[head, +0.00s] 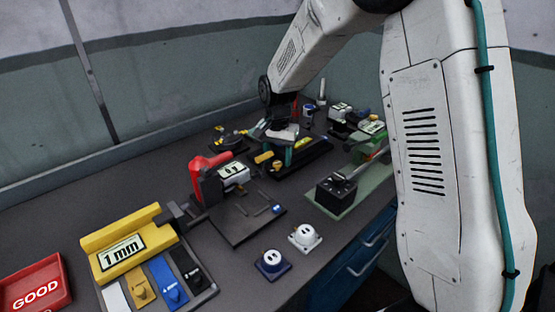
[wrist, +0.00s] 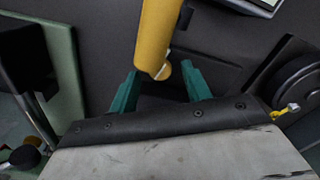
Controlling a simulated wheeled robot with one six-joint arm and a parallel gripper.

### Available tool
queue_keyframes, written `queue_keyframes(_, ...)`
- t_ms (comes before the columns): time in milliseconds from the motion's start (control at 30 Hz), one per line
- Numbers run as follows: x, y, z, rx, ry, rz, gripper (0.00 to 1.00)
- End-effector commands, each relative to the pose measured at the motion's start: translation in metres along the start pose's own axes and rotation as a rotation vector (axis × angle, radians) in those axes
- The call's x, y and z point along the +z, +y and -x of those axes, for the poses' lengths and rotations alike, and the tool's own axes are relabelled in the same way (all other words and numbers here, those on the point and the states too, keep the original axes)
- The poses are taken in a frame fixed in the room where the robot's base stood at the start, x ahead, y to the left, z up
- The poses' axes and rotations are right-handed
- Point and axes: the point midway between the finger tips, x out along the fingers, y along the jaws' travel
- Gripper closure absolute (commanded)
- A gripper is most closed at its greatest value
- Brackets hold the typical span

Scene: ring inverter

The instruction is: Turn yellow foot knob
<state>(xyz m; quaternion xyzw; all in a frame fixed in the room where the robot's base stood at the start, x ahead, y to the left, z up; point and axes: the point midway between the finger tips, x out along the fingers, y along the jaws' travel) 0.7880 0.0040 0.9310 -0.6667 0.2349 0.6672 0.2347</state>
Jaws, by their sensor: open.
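In the wrist view a yellow cylinder (wrist: 156,35) reaches down from the top edge, with a small round yellow-tan knob (wrist: 162,72) at its lower end. My gripper (wrist: 162,90) has teal fingers that stand apart, one on each side of the knob's end. I see no clear contact; the depth between them is hard to judge. In the head view my gripper (head: 272,143) is over a black fixture (head: 310,158) on the bench. A small yellow part (head: 263,157) shows beside the fingers. My wrist hides part of the fixture.
A red clamp device (head: 208,162) stands left of the fixture. A black box on a green plate (head: 336,190) is to the right. White (head: 304,237) and blue (head: 271,264) socket blocks, a yellow 1 mm block (head: 125,250) and a red GOOD tray (head: 38,285) are nearer.

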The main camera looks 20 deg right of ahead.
Motion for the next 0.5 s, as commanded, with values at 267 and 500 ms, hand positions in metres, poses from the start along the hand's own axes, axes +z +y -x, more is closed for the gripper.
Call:
queue_keyframes(267, -0.001, 0.000, 0.048, -0.002, 0.003, 0.000, 0.52)
queue_keyframes(500, 0.000, 0.000, 0.066, -0.001, 0.001, 0.000, 0.52)
